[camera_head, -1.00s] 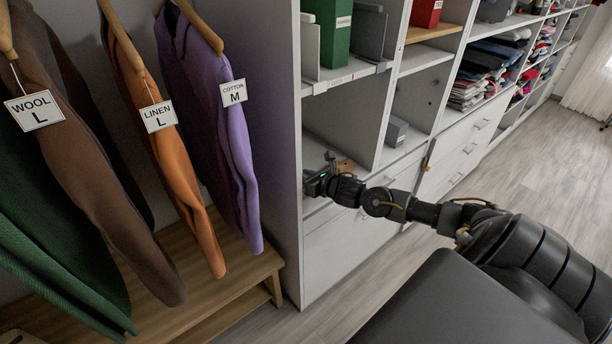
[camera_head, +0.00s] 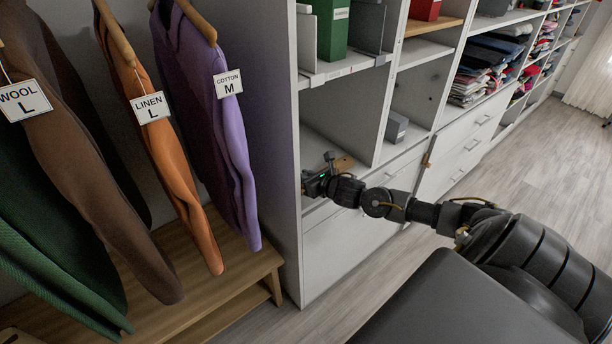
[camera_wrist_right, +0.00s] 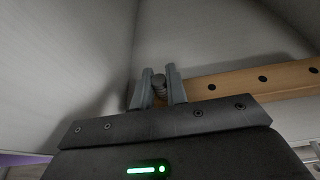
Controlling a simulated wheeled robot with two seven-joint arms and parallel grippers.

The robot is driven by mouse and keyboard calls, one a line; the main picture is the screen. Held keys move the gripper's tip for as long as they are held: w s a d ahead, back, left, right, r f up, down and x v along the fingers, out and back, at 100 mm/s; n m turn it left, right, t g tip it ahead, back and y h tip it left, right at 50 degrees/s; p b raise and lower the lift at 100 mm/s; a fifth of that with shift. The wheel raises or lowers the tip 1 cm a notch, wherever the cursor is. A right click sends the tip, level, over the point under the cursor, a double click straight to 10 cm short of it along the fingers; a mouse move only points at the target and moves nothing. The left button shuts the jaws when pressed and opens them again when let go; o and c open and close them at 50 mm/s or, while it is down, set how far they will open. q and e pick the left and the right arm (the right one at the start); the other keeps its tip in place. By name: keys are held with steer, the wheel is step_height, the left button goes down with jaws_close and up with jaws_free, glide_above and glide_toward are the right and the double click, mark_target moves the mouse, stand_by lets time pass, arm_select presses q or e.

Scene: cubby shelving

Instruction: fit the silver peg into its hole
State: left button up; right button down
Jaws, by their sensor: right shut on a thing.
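My right gripper (camera_head: 318,184) is inside the lower cubby at the end of the shelving. In the right wrist view it (camera_wrist_right: 160,74) is shut on the silver peg (camera_wrist_right: 159,85), a small grey ridged cylinder between the two fingers. The peg's lower end is hidden by the gripper body. A wooden strip (camera_wrist_right: 235,84) with a row of dark holes lies behind and to the right of the fingers. The strip also shows in the head view (camera_head: 344,163), just beyond the gripper. Whether the peg touches the strip or a hole, I cannot tell. My left gripper is not in view.
The cubby's side wall (camera_wrist_right: 65,65) stands close on the left in the wrist view. A small grey box (camera_head: 396,127) sits in the neighbouring cubby. A green binder (camera_head: 333,30) stands above. Hanging clothes (camera_head: 212,120) and a wooden bench (camera_head: 240,270) are at left.

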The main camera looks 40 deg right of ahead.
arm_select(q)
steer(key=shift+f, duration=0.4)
arm_select(e)
steer(key=shift+d+f, duration=0.3)
steer(key=shift+f, duration=0.1)
steer(key=c, duration=1.3)
jaws_free()
steer(key=shift+d+f, duration=0.1)
steer(key=shift+f, duration=0.1)
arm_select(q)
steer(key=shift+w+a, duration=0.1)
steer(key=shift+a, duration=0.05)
